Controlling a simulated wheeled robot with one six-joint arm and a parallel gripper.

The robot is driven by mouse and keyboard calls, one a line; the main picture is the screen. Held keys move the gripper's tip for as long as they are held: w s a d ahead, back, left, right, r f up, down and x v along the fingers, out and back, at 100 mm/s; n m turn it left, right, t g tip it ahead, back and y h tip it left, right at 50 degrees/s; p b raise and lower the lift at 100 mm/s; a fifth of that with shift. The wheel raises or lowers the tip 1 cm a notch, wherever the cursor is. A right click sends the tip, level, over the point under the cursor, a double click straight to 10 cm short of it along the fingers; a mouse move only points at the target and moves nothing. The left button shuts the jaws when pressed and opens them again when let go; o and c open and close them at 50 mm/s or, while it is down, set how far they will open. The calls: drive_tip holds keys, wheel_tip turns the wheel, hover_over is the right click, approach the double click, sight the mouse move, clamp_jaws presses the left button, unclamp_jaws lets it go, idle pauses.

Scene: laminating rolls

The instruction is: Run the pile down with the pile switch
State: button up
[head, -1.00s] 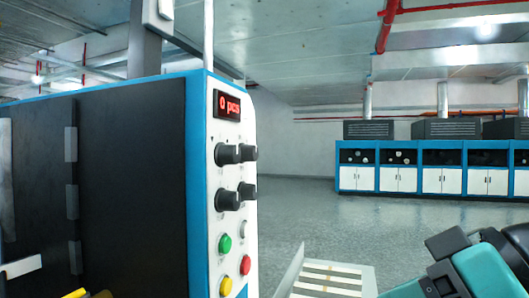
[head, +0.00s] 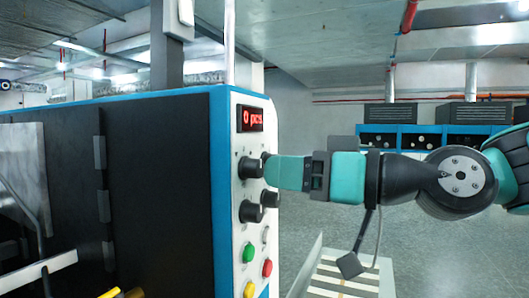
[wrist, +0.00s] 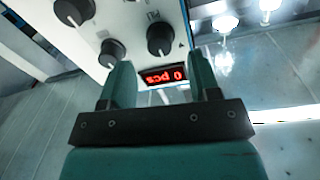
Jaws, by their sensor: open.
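The white control panel (head: 238,190) has black knobs: upper left (head: 250,167), lower left (head: 251,212) and lower right (head: 270,198). The upper right knob is largely hidden behind my gripper (head: 268,170) in the head view. In the wrist view my gripper (wrist: 161,72) is open and empty. Its teal fingers frame the red "0 pcs" display (wrist: 163,76). Two knobs, one (wrist: 112,53) by the left fingertip and one (wrist: 161,38) beyond the gap, lie near; contact cannot be told.
A green button (head: 249,253), a red button (head: 267,268) and a yellow button (head: 249,290) sit low on the panel. A dark machine side (head: 160,190) fills the left. A slatted platform (head: 340,275) stands right of the panel.

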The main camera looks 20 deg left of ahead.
sight(260, 170)
drive_tip(key=shift+w+a+p, duration=0.15)
drive_tip(key=shift+a+p, duration=0.15)
drive_tip(key=shift+a, duration=0.7)
drive_tip(key=shift+w+a+p, duration=0.1)
drive_tip(key=shift+a+p, duration=0.15)
drive_tip(key=shift+a, duration=0.75)
drive_tip(key=c, duration=0.9)
